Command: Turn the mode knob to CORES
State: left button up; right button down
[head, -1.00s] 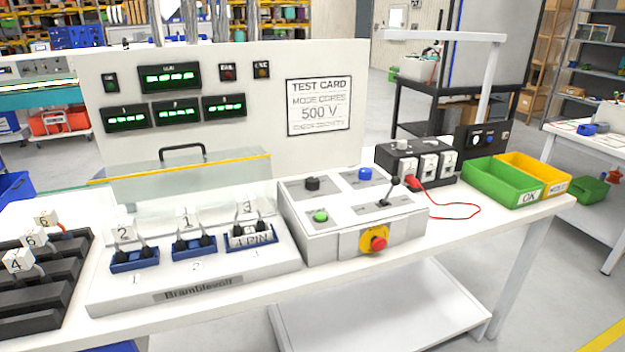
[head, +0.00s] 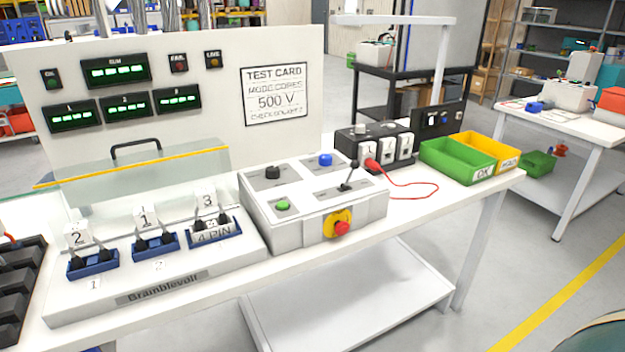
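The control box (head: 290,236) stands on the white bench in the head view. A black knob (head: 273,172) sits at its back left and a blue knob (head: 325,159) at its back right; their labels are too small to read, so I cannot tell which is the mode knob. A green button (head: 283,205) is at the front left, a black lever (head: 349,175) at the front right, and a red stop button on a yellow plate (head: 338,224) on the front face. The test card (head: 275,95) reads MODE CORES, 500 V. Neither gripper shows.
Left of the box is the test fixture (head: 165,287) with several blue sockets and a clear, yellow-edged cover (head: 140,170). Right are a black socket box (head: 374,147) with a red lead, a green bin (head: 457,161) and a yellow bin (head: 487,148). Bare bench lies before the bins.

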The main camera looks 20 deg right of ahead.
aim_at(272, 172)
jog(key=z, duration=0.7)
jog(key=i+l+z, duration=0.2)
jog(key=z, duration=0.25)
jog(key=i+l+z, duration=0.2)
jog(key=z, duration=0.2)
jog(key=i, duration=0.05)
